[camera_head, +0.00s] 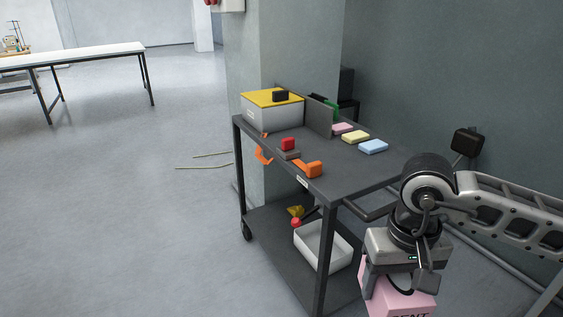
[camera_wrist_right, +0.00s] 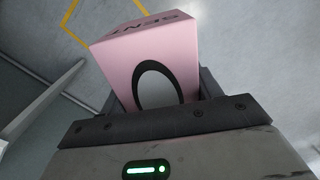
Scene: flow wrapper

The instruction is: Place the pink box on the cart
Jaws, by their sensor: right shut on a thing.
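The pink box (camera_head: 398,303) with dark lettering is at the bottom right of the head view, partly cut off by the frame. My right gripper (camera_head: 398,283) is shut on it, and the box hangs below the wrist, to the right of the cart and below its top. In the wrist view the pink box (camera_wrist_right: 150,65) sits between the fingers, with a dark oval on its near face. The dark grey cart (camera_head: 345,185) stands in the middle of the head view, with a top and a lower shelf. My left gripper is not in view.
The cart top holds a white bin (camera_head: 270,114) with a yellow lid, an upright grey panel (camera_head: 319,117), pink, yellow and blue (camera_head: 373,147) blocks, and red and orange (camera_head: 309,168) items. A white tray (camera_head: 325,262) is on the lower shelf. The top's near right part is bare.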

